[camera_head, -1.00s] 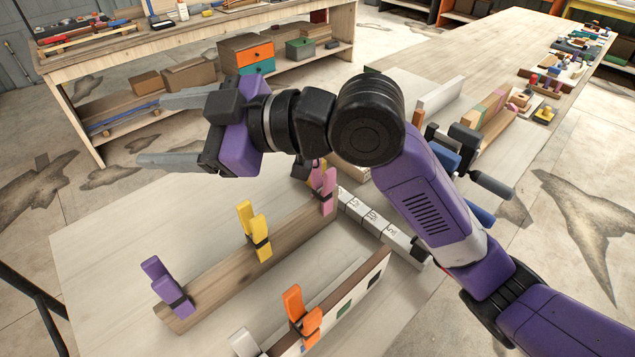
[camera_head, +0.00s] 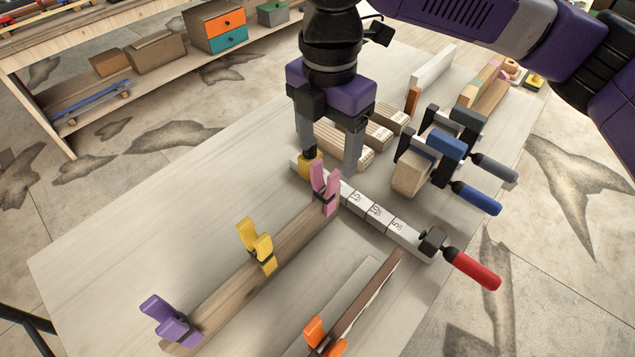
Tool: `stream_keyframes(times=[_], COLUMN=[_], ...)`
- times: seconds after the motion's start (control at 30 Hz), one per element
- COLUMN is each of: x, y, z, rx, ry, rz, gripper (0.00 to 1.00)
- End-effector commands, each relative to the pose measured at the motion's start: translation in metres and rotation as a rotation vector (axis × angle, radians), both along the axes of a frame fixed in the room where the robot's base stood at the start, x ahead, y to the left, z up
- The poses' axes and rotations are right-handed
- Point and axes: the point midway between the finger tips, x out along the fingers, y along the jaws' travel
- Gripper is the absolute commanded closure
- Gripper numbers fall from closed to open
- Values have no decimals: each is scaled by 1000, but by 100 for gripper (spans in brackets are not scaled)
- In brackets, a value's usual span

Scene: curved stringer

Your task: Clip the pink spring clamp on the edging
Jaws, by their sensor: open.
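The pink spring clamp (camera_head: 328,195) stands handles up at the far right end of a wooden board (camera_head: 225,290). My gripper (camera_head: 331,164) points down, open, with its fingers just behind and around the top of the pink clamp as seen here. I cannot tell whether they touch it. A dark brown strip (camera_head: 368,302), which looks like the edging, lies at the lower middle, with an orange spring clamp (camera_head: 322,338) on its near end. Its lower end is cut off by the picture's edge.
Yellow (camera_head: 258,247) and purple (camera_head: 170,320) spring clamps sit on the same board. Blue-handled (camera_head: 475,197) and grey-handled clamps stand right. The table's left side (camera_head: 130,250) is clear.

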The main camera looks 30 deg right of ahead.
Motion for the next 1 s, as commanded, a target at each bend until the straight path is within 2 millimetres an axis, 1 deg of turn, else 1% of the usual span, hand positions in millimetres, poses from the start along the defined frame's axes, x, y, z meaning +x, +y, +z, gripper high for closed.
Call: stream_keyframes(times=[0.1,0.27,0.5,0.6,0.7,0.87,0.9,0.97,1.0], x=[-1,-2,-7,-7,-7,-7,-7,-7,-7], y=[0,2,7,7,8,8,8,8,8], z=[-12,-27,-60,-69,-73,-73,-73,-73,-73], rx=[1,2,3,3,4,4,4,4,4], ry=[0,0,-1,-2,-2,-3,-3,-3,-3], rz=[0,0,-2,-2,-2,-2,-2,-2,-2], gripper=[31,31,31,31,31,31,33,45,52])
